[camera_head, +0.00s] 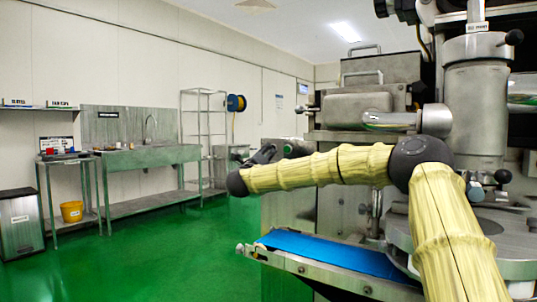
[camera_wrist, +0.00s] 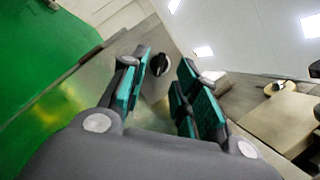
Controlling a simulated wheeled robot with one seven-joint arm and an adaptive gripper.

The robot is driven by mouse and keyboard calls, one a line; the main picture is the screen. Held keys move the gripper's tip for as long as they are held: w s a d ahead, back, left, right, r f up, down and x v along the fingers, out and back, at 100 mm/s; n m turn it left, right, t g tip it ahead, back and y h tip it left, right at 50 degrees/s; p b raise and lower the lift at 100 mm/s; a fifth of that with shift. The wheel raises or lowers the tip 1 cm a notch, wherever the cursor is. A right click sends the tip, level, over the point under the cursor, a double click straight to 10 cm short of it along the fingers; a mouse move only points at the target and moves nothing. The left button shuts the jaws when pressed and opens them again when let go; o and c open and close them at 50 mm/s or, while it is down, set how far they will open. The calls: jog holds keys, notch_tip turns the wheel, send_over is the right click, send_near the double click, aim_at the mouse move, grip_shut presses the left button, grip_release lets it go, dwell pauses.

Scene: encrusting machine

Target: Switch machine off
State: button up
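The encrusting machine (camera_head: 380,110) is a large steel body filling the right of the head view. In the wrist view a round black knob (camera_wrist: 161,65) with a light mark sits on a grey metal panel (camera_wrist: 155,90). I take it to be the machine's switch, but cannot read its setting. My gripper (camera_wrist: 168,80) is open, its teal-padded fingers on either side of the line to the knob. The knob shows in the gap beyond them; contact is not visible. In the head view my gripper (camera_head: 264,154) is small and dark beside the machine's left side.
A blue conveyor belt (camera_head: 335,257) juts from the machine below my arm. The green floor (camera_head: 185,250) between is clear.

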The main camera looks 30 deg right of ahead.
aim_at(270, 149)
jog(key=shift+x, duration=1.85)
jog(key=shift+r, duration=0.1)
grip_shut()
